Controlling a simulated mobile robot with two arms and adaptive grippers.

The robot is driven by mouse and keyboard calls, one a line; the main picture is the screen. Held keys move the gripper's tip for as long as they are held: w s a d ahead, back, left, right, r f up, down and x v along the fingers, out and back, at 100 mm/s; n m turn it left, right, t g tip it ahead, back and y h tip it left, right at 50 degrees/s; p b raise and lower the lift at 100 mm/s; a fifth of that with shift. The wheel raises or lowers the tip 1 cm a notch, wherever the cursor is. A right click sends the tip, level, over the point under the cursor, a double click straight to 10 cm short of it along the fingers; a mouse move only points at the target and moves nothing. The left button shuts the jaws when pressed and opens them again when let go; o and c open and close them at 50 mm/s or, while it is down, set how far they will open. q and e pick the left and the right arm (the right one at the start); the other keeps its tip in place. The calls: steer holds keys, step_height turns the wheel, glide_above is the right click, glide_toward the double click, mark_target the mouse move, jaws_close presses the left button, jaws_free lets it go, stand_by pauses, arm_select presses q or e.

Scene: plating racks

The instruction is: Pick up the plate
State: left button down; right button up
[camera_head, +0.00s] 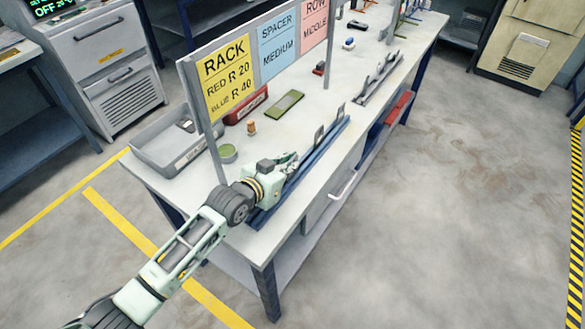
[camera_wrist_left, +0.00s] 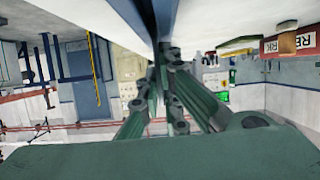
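My left gripper (camera_head: 287,162) is low over the near end of the blue rack rail (camera_head: 300,172) on the bench. In the left wrist view its fingers (camera_wrist_left: 165,75) converge with their tips close together at the rail (camera_wrist_left: 148,15). I cannot tell whether anything thin is between them. Two small dark plates stand upright along the rail, a nearer plate (camera_head: 318,135) and a farther plate (camera_head: 340,112), both beyond the gripper and apart from it. My right gripper is not in view.
On the bench (camera_head: 190,190) are a grey tray (camera_head: 158,150), a green round container (camera_head: 228,152), a small orange-brown block (camera_head: 251,128), a flat green piece (camera_head: 286,103) and a red box (camera_head: 246,106). A sign panel (camera_head: 228,75) stands behind.

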arm_select(q)
steer(key=shift+r, duration=0.1)
stand_by(0.3)
steer(key=shift+r, duration=0.5)
step_height(320, 180, up, 3)
steer(key=shift+f+b, duration=0.2)
steer(key=shift+b, duration=0.4)
steer(key=s+d+r+b, duration=0.2)
steer(key=s+d+r, duration=0.5)
steer(key=s, duration=0.2)
steer(key=shift+r, duration=0.2)
steer(key=shift+d, duration=0.1)
